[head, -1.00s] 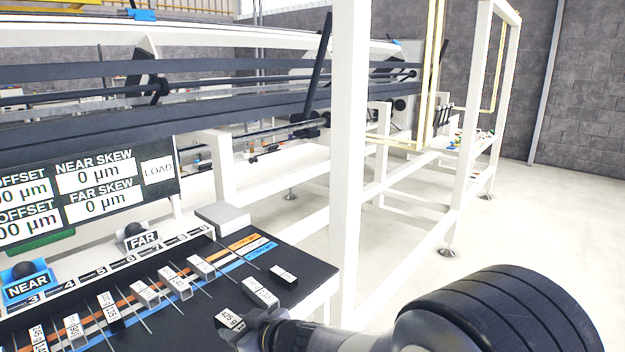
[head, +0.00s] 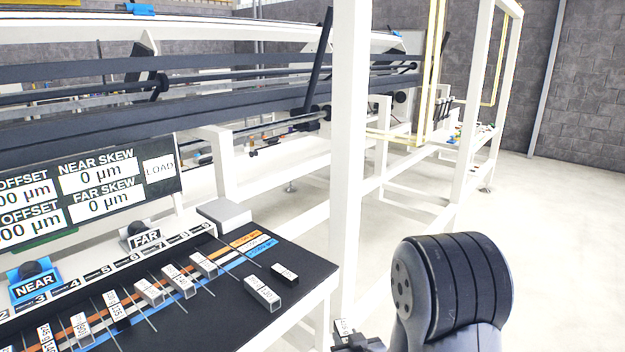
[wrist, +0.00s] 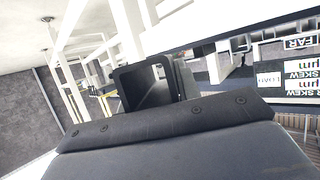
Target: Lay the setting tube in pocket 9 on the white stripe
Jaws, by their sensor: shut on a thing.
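My gripper (head: 358,343) is low in the head view, off the right edge of the black rack board (head: 300,258). It is shut on a small tube with a white label (head: 343,327), partly cut off by the frame edge. In the wrist view, a dark hollow square shape (wrist: 150,86) beyond the gripper body looks like the held tube's open end. Pocket numbers run along the board's back strip, with 9 (head: 207,226) at its right end. Orange, white (head: 258,244) and blue stripes cross the pockets between thin wire dividers. Which tube lies in which pocket is hard to tell.
Several labelled tubes lie across the stripes, the rightmost (head: 203,264) near the colour labels.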

